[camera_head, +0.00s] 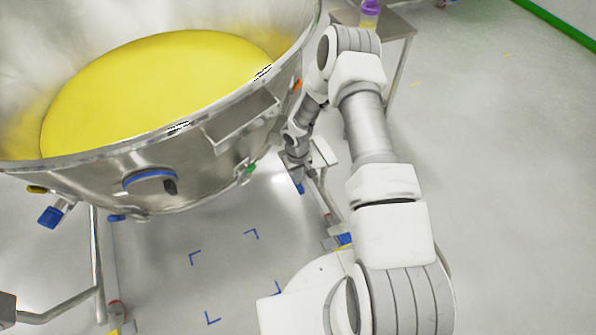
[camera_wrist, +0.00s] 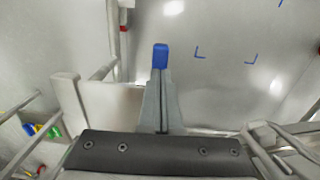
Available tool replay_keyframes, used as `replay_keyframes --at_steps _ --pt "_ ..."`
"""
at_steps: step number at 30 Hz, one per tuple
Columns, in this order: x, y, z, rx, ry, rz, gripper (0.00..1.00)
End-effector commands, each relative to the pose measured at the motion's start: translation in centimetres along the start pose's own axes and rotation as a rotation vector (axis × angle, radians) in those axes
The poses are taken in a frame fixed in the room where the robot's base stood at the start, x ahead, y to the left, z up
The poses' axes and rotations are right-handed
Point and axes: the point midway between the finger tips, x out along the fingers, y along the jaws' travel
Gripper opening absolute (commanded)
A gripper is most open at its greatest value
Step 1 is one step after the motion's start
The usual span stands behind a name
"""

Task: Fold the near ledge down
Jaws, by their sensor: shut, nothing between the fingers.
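My gripper (camera_head: 300,188) reaches down beside the steel bowl's right side, with its blue fingertips pointing at the floor. In the wrist view the fingertips (camera_wrist: 160,55) are together with nothing between them. A pale flat panel (camera_head: 323,152) shows just right of my gripper, by a frame leg. A pale panel (camera_wrist: 112,105) also lies left of the fingers in the wrist view; it looks close to them, but contact cannot be told. I cannot tell for certain that this panel is the near ledge, nor its fold angle; my arm hides part of it.
The large steel bowl (camera_head: 160,185) holds yellow powder (camera_head: 160,85) and has a rectangular metal bracket (camera_head: 240,122) on its side. A small steel table (camera_head: 395,24) with a purple-capped bottle (camera_head: 369,12) stands behind my arm.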

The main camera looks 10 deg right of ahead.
Motion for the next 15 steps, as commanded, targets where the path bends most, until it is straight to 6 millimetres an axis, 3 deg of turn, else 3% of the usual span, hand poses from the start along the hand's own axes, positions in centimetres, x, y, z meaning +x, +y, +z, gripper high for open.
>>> replay_keyframes --at_steps 4,15 --pt "0.98 -0.01 0.02 0.000 0.000 0.000 0.00" --pt "1.06 0.00 0.01 0.000 0.000 0.000 0.00"
